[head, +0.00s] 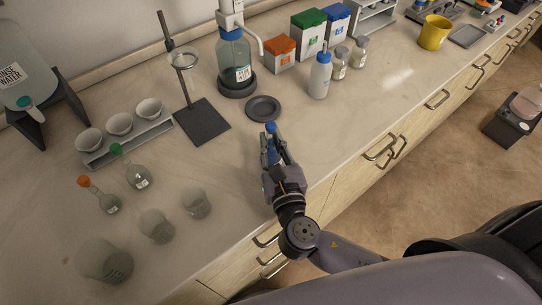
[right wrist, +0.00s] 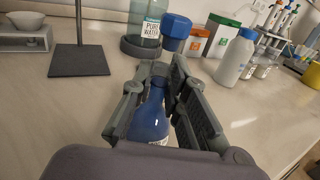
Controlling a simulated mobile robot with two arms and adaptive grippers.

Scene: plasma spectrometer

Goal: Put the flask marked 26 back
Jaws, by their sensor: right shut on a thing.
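My right gripper (head: 272,143) is shut on a blue-stoppered flask (head: 271,127) over the bench, just in front of a round dark pad (head: 263,108). In the right wrist view the gripper (right wrist: 163,75) has its fingers around the flask's neck. The blue stopper (right wrist: 176,27) rises above the fingers, and the blue flask body shows below them (right wrist: 149,124). Its label is mostly hidden, so I cannot read a number. An orange-stoppered flask (head: 109,203) and a green-stoppered flask (head: 138,178) stand at the left; their marks are too small to read. My left gripper is out of view.
Behind the gripper are a ring stand base (head: 203,122), a pure water bottle (head: 234,60) and a white wash bottle (head: 320,75). Several beakers (head: 156,225) stand at the left front. The bench (head: 340,120) is clear right of the gripper.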

